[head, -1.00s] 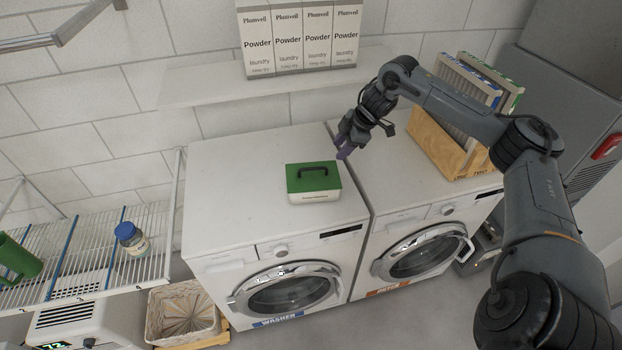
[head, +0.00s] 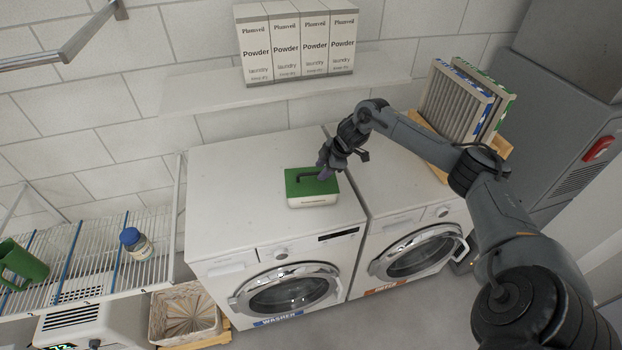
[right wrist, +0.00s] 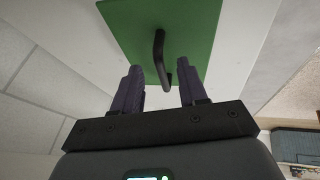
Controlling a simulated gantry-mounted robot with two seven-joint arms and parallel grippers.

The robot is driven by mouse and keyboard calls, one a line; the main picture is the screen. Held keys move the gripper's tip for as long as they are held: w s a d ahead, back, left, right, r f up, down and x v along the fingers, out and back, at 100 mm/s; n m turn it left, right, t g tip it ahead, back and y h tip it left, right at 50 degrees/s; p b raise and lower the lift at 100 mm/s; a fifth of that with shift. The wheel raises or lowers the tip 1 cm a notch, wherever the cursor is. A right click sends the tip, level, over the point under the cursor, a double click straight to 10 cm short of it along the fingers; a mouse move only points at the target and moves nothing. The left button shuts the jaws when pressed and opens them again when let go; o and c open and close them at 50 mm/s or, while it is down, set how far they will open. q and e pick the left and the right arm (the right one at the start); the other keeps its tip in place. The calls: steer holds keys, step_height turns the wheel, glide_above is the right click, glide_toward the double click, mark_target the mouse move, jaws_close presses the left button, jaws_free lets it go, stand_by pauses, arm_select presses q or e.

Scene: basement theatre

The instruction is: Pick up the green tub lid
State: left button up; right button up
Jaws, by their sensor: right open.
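The green tub lid (head: 301,183) lies on a white tub (head: 313,201) on top of the washer. A dark arched handle (head: 307,176) stands on the lid. My right gripper (head: 325,168) is at the right end of the handle, above the lid. In the right wrist view my right gripper (right wrist: 160,88) is open, and the handle (right wrist: 160,60) runs from the green lid (right wrist: 191,28) to between the fingertips. I cannot tell whether the fingers touch it. My left gripper is not in view.
The washer top (head: 235,190) is clear left of the tub. A shelf (head: 205,92) with several powder boxes (head: 314,50) hangs behind. A wooden crate with filters (head: 455,100) stands on the dryer at the right. A wire rack (head: 100,240) is at the left.

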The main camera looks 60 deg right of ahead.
steer(key=shift+w+f, duration=0.2)
steer(key=shift+f, duration=0.3)
jaws_close()
steer(key=shift+r, duration=0.2)
